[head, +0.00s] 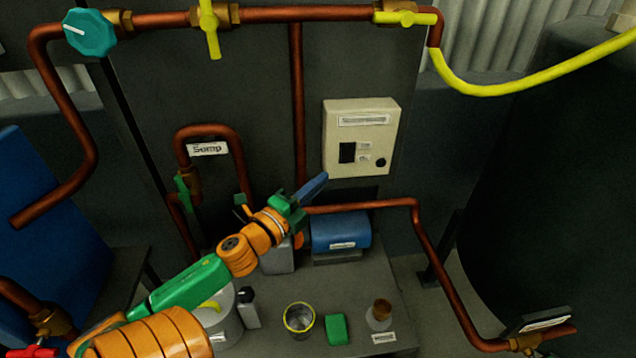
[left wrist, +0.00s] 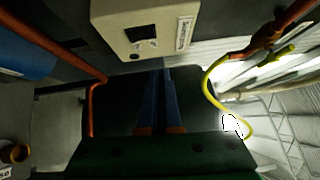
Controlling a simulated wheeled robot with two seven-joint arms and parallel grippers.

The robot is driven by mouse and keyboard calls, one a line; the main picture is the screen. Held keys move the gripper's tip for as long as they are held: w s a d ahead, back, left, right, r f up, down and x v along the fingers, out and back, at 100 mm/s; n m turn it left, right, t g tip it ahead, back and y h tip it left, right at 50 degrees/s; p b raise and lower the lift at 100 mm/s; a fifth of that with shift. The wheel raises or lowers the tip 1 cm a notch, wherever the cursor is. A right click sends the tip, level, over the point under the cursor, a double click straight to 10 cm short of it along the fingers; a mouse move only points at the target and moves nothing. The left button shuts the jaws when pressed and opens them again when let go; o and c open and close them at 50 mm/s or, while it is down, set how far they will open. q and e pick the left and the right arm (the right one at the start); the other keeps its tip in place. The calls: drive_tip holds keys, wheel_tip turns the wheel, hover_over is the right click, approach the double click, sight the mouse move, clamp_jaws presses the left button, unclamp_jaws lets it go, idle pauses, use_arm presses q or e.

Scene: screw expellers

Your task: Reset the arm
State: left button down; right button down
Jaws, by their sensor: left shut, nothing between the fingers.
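My left arm comes in from the lower left in the head view. Its gripper (head: 312,188) points up and right, just below the left edge of a cream control box (head: 361,138). The blue fingers are together with nothing between them. In the left wrist view the same gripper (left wrist: 161,95) shows its two blue fingers side by side, pointing at a dark area. The control box (left wrist: 150,28) is above the fingers there. My right gripper is not in view.
A blue motor (head: 340,231) sits on the grey bench (head: 375,285) behind the arm. Copper pipes (head: 297,100) run on the panel. A yellow hose (head: 520,88) hangs at right.

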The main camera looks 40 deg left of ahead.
use_arm(q)
drive_tip(key=s+a+f+n+g+y+p, duration=0.1)
drive_tip(key=s+f+n+g, duration=0.2)
drive_tip(key=f, duration=0.6)
drive_tip(key=s+a+f+n+g+p, duration=0.1)
drive_tip(key=s+f+n+g+p, duration=0.15)
drive_tip(key=f, duration=0.55)
drive_tip(key=s+a+f+n+g+y+p, duration=0.1)
drive_tip(key=s+f+n+g, duration=0.25)
drive_tip(key=f, duration=0.55)
drive_tip(key=s+d+f+n+g+h+p, duration=0.1)
drive_tip(key=s+d+f+n+g, duration=0.1)
drive_tip(key=s+d+f, duration=0.3)
drive_tip(key=s+d+f+n+g+h, duration=0.1)
drive_tip(key=s+d+f, duration=0.4)
drive_tip(key=s, duration=0.6)
drive_tip(key=s+d+f+n+g+h+p, duration=0.1)
drive_tip(key=s+d+f+n+g, duration=0.2)
drive_tip(key=s+d+f+g, duration=0.2)
drive_tip(key=s+d, duration=0.3)
drive_tip(key=s, duration=0.1)
drive_tip(key=shift+d+f+g+p, duration=0.15)
drive_tip(key=shift+f+g+p, duration=0.15)
drive_tip(key=shift+p, duration=0.05)
